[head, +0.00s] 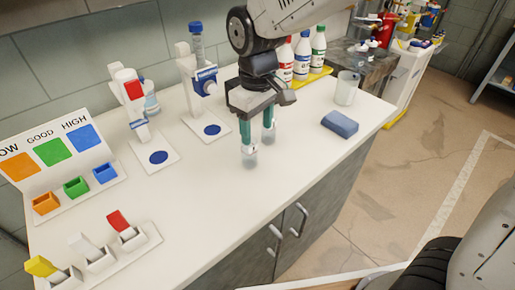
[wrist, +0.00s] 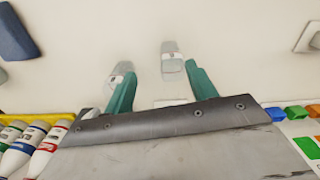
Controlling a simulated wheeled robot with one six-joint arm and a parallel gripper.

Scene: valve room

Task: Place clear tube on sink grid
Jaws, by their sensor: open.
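My gripper (head: 258,138) is open and points down over the white counter, with teal fingers. I cannot tell whether the fingers touch either tube. I cannot make out a sink grid.
A clear cup (head: 347,89) and a blue sponge (head: 340,124) stand to the right. Several capped bottles (head: 302,55) are behind. Two white stands (head: 198,88) (head: 135,105) and coloured bins (head: 77,187) are left.

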